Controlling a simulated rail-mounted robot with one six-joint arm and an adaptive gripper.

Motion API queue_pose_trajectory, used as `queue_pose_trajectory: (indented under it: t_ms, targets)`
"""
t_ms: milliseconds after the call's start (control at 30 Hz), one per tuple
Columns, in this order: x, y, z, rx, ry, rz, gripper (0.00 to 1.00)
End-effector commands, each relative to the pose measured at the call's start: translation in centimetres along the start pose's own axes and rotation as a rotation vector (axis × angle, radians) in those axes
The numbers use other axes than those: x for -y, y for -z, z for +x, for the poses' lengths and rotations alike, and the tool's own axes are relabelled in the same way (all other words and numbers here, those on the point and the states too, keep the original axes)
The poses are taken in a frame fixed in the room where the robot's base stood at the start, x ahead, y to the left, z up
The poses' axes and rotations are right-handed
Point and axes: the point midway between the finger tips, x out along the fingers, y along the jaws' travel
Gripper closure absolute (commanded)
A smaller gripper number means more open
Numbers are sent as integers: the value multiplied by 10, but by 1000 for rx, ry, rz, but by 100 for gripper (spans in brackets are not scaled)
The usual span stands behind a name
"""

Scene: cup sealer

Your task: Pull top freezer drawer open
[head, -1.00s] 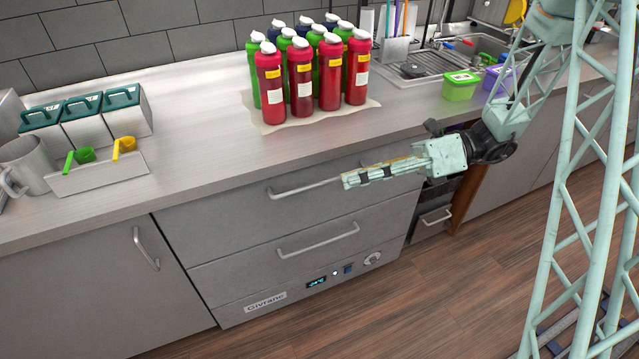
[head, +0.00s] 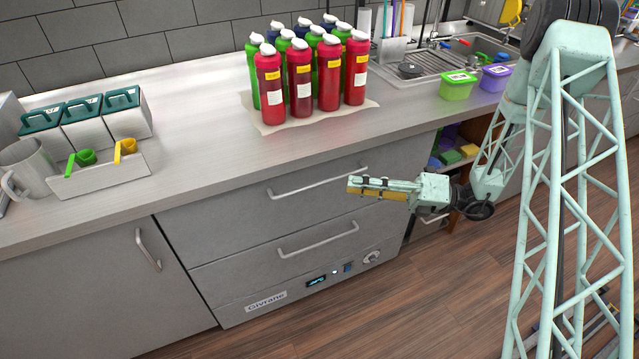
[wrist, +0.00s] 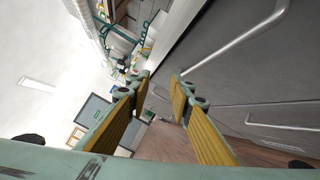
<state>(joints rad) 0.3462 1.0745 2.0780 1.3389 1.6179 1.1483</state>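The top freezer drawer (head: 235,217) is shut, a grey front with a long metal bar handle (head: 310,185). My gripper (head: 350,187) is in front of this drawer, near the right end of the handle, pointing left in the head view. In the wrist view my gripper (wrist: 158,82) shows two yellow-padded fingers apart with nothing between them. The top handle (wrist: 240,42) runs to the right of the fingers there, apart from them. The lower drawer's handle (head: 318,241) also shows in the wrist view (wrist: 281,125).
Above the drawers is a counter (head: 200,130) with several red and green bottles (head: 300,75). A control panel (head: 330,277) is below the drawers. A cabinet door (head: 110,285) is at left. An open shelf (head: 455,155) is at right. The wooden floor in front is clear.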

Motion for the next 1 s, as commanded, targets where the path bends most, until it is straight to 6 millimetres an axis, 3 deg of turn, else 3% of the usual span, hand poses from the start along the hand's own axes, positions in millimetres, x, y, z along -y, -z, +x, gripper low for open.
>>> queue_pose_trajectory:
  t_ms: [500, 700, 1000]
  targets:
    - [77, -2, -26, 194, -23, 218, 80]
    - [88, -1, -30, 223, -28, 249, 80]
    - [89, -1, -31, 226, -28, 252, 80]
